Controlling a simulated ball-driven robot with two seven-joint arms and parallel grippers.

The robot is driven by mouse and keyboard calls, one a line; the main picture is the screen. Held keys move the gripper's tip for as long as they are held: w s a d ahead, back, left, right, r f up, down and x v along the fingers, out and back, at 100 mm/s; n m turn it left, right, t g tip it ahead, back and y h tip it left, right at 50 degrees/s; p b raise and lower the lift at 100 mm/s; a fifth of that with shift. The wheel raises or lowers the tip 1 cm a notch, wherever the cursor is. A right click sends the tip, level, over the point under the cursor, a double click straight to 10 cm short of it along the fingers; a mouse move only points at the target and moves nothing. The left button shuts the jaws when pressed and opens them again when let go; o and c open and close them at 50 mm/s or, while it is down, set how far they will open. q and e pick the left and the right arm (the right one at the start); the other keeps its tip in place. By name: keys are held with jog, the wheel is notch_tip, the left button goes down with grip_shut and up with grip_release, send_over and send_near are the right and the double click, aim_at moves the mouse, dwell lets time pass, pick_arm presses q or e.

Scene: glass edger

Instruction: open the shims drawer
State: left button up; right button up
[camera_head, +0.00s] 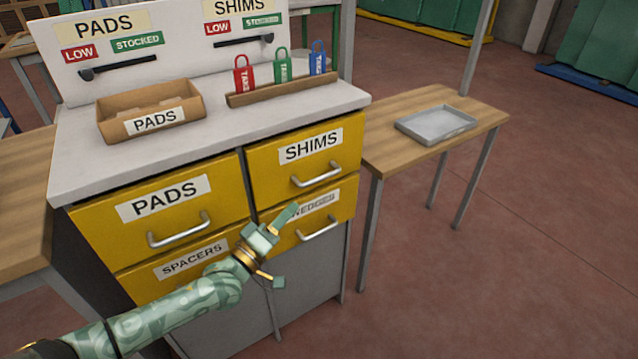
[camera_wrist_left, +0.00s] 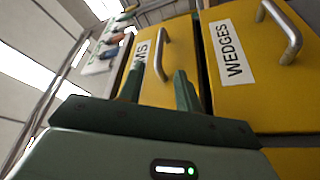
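The shims drawer (camera_head: 270,188) is the upper right yellow drawer of the cabinet, with a SHIMS label and a silver bar handle (camera_head: 317,180). Its front looks shut, level with the drawers around it. My left gripper (camera_head: 284,246) is open and empty in front of the cabinet, below and left of that handle and beside the wedges drawer (camera_head: 345,200). In the left wrist view my gripper (camera_wrist_left: 160,90) has its fingers apart. The shims drawer (camera_wrist_left: 183,55) shows beyond them there, its label partly hidden by a finger. My right gripper is not in view.
The pads drawer (camera_head: 90,225) and spacers drawer (camera_head: 140,285) are left. On the cabinet top are a PADS box (camera_head: 185,100) and red, green and blue tags (camera_head: 283,67) in a wooden holder. A side table with a grey tray (camera_head: 437,123) stands right; floor in front is clear.

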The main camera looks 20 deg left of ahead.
aim_at(316, 179)
pick_arm(q)
jog(key=b+x, duration=0.3)
jog(key=x, duration=0.7)
jog(key=shift+w, duration=0.2)
jog(key=shift+w+d+r, duration=0.2)
jog(key=shift+w, duration=0.1)
grip_shut()
